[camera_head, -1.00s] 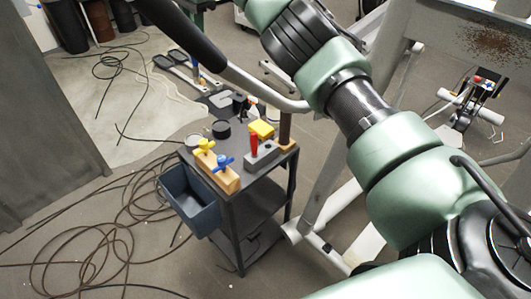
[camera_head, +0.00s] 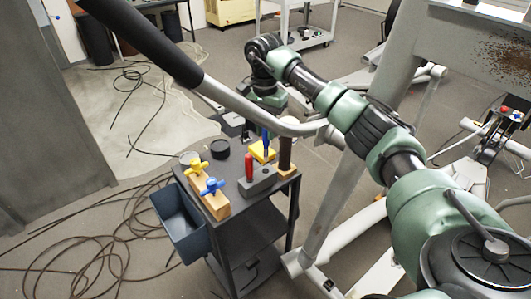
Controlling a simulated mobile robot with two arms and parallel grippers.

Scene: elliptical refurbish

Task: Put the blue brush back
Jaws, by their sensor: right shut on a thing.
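The blue brush (camera_head: 265,143) is upright, a thin blue shape over the yellow block (camera_head: 259,152) on the dark cart (camera_head: 225,160). My right gripper (camera_head: 267,118) points down from above and is shut on the brush. A grey bar crosses in front and hides part of the fingers. The grey holder block (camera_head: 258,181) is just in front, with a red-handled tool (camera_head: 249,166) upright in it. I cannot tell if the brush's lower end touches anything. My left gripper is out of view.
A grey bar with black sleeve (camera_head: 225,95) crosses above. Cables (camera_head: 95,240) lie on the floor.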

